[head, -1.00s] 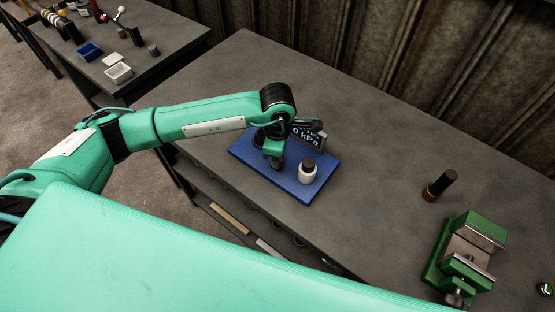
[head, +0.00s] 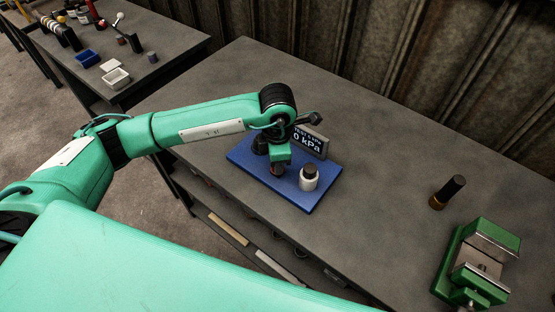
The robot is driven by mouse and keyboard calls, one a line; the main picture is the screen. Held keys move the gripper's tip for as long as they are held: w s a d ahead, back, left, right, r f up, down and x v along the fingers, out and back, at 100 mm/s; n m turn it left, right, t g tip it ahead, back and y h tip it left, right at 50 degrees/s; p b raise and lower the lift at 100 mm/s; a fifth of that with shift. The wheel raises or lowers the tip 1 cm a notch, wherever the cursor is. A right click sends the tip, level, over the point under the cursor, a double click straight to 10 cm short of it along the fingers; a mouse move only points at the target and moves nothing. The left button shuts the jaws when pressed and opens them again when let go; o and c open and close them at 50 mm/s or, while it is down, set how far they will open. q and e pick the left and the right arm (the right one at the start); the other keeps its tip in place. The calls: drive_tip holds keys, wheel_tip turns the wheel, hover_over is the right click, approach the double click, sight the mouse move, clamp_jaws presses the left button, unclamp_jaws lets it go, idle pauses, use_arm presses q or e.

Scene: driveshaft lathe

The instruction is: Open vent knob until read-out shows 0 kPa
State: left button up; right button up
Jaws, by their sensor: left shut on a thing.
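The blue base plate (head: 314,204) lies on the grey bench. The read-out (head: 309,142) stands at its back edge and shows "0 kPa", with a smaller line above that I cannot read fully. My left gripper (head: 276,172) points down over the middle of the plate and is shut on the vent knob, which its fingers and wrist mostly hide. A white cylinder with a dark top (head: 309,181) stands on the plate to the right of the gripper. A dark round part (head: 259,145) sits behind the wrist, partly hidden. My right gripper is out of view.
A dark cylinder with a brown base (head: 447,192) and a green vise (head: 478,262) stand on the bench at the right. A second table (head: 160,40) with small trays is at the back left. The bench between plate and vise is clear.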

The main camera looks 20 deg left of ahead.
use_arm(q)
drive_tip(key=o, duration=1)
drive_tip(key=shift+r, duration=0.1)
wheel_tip(320, 180, up, 14)
drive_tip(key=b, duration=0.2)
drive_tip(key=shift+b, duration=0.4)
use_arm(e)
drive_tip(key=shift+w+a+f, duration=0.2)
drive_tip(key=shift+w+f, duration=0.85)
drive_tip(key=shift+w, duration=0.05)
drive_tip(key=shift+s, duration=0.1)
